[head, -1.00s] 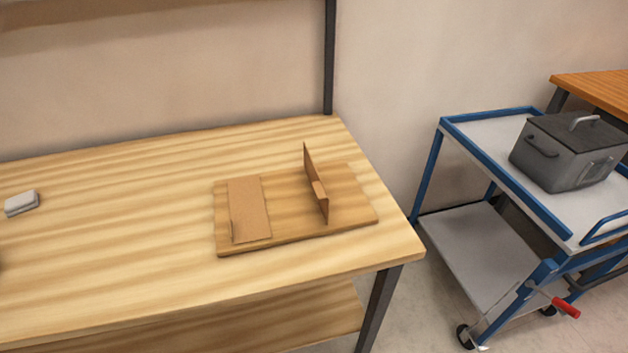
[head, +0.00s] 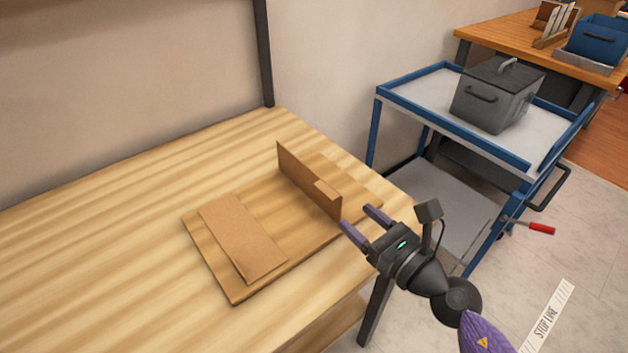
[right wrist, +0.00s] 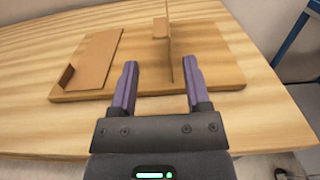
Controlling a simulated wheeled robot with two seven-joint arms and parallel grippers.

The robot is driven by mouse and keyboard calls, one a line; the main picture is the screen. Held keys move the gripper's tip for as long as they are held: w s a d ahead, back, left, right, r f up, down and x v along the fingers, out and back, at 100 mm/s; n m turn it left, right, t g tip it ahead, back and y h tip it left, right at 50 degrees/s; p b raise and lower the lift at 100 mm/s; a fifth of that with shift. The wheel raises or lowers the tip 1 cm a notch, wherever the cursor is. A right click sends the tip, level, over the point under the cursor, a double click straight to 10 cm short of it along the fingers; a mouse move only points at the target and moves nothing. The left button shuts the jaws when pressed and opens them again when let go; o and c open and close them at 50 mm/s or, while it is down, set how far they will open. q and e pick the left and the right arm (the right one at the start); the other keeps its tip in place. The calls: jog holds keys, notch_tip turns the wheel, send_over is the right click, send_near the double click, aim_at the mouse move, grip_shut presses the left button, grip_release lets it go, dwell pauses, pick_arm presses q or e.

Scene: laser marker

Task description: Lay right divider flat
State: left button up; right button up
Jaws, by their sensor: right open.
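In the right wrist view the divider (right wrist: 169,55) shows nearly edge-on. A second brown divider (head: 243,238) lies flat on the left part of the board; it also shows in the right wrist view (right wrist: 92,60). My right gripper (head: 362,221) is open and empty, at the board's near right edge. In the right wrist view the divider's near end appears between the two purple fingers, closer to the right finger. My left gripper is not in view.
The board lies on a striped wooden table (head: 120,240) with free room to the left. A blue cart (head: 425,85) with a grey lidded box (head: 497,95) stands to the right. A dark post (head: 264,55) rises at the table's back corner.

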aim_at(336, 199)
jog(key=b+x, duration=0.1)
jog(key=x, duration=0.8)
grip_shut()
dwell(0.4)
dwell(0.5)
